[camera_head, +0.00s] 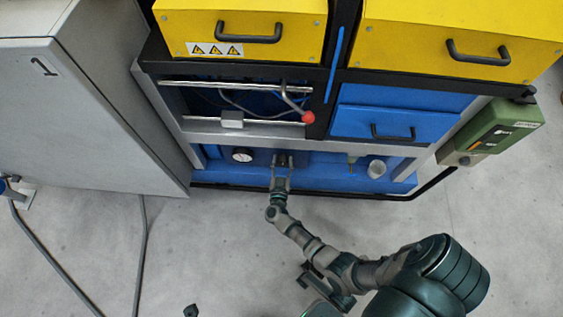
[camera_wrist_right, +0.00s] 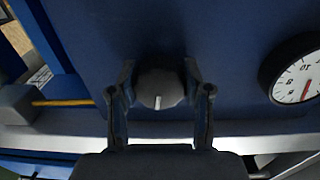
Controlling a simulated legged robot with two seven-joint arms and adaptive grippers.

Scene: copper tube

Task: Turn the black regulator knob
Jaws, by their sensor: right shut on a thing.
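The black regulator knob (camera_wrist_right: 160,85) is round and dark, with a white mark pointing down in the right wrist view. It sits on a dark blue panel. My right gripper (camera_wrist_right: 160,92) has one finger on each side of the knob and is shut on it. In the head view my right gripper (camera_head: 282,164) reaches the lower blue panel, and its fingers mostly hide the knob. A small dark piece at the bottom edge of the head view may be my left gripper (camera_head: 190,311); its jaws cannot be made out.
A round white gauge (camera_wrist_right: 298,77) is on the panel beside the knob. A light grey rail (camera_head: 300,139) runs above the lower panel. A red-tipped lever (camera_head: 308,117) hangs above. A grey cabinet (camera_head: 75,120) stands left. The floor in front is mostly clear, with cables at left.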

